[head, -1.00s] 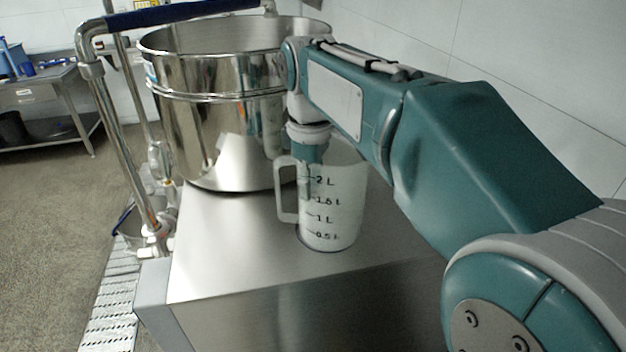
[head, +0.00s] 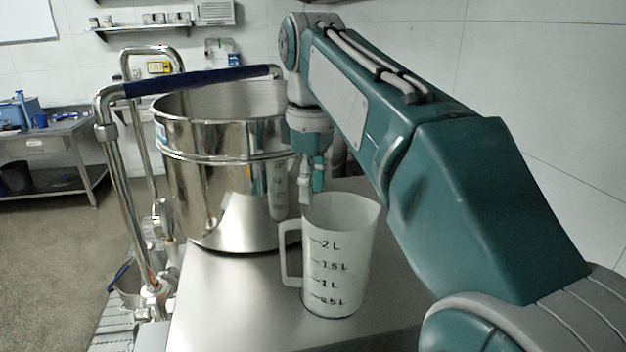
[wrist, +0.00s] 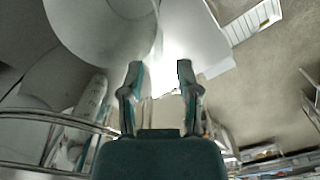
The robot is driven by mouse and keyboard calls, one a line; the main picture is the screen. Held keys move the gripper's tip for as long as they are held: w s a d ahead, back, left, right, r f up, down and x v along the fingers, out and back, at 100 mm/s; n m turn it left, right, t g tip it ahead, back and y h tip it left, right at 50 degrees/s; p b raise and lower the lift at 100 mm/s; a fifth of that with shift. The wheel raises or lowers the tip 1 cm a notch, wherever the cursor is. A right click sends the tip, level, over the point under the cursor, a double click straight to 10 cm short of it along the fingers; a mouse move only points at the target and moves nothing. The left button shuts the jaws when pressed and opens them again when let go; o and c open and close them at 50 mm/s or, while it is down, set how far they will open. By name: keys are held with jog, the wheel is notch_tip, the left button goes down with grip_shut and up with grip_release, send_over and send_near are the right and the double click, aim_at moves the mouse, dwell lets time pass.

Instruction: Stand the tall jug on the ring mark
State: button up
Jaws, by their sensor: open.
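The tall jug (head: 342,265) is translucent white with black litre marks. It stands upright on the steel top in the head view, handle to the left. The jug's large pale round body (wrist: 105,22) fills the upper left there, beyond the fingertips. No ring mark can be made out; the jug and my arm hide part of the top.
A large shiny steel pot (head: 215,190) stands behind and left of the jug. A narrow pale shape on its side looks like a reflection. A steel pipe frame with a blue grip (head: 195,78) rises at left. The steel top (head: 225,310) is clear left of the jug.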

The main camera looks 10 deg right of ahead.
jog(key=shift+d+r, duration=0.1)
jog(key=shift+r, duration=0.3)
jog(key=s+d+f+m+t, duration=0.2)
jog(key=s+f+m, duration=0.3)
jog(key=s+f, duration=0.3)
jog(key=s+d+f+m+t, duration=0.2)
jog(key=s+f+m, duration=0.3)
jog(key=f, duration=0.8)
jog(key=s+t, duration=0.1)
jog(key=s, duration=0.2)
jog(key=shift+s+d, duration=0.35)
jog(key=shift+r, duration=0.1)
